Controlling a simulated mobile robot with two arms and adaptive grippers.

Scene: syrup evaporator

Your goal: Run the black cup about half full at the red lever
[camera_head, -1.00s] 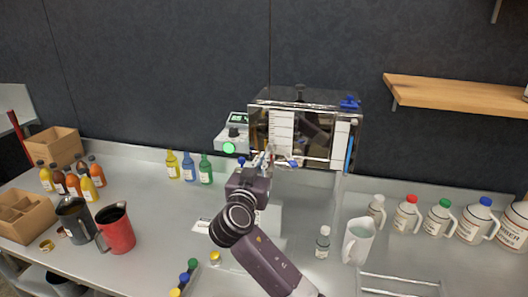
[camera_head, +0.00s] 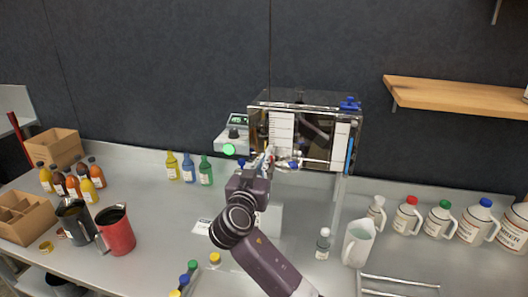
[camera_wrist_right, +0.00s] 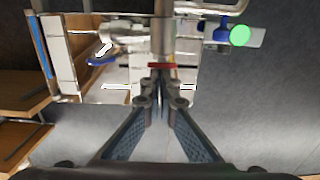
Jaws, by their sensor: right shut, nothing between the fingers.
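The black cup (camera_head: 74,220) stands upright on the bench at the left, beside a red pitcher (camera_head: 116,231). The red lever (camera_wrist_right: 163,65) shows in the right wrist view as a small red bar across the metal pipe of the evaporator (camera_head: 305,132). My right gripper (camera_wrist_right: 160,76) is shut and empty, with its fingertips at or just below the red lever. I cannot tell whether they touch it. In the head view my right gripper (camera_head: 264,160) is in front of the evaporator, and my arm hides part of the area below. My left gripper is not in view.
A box with a green light (camera_head: 229,149) stands left of the evaporator. Blue-handled valves flank the red lever. The bench left of my arm has free room.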

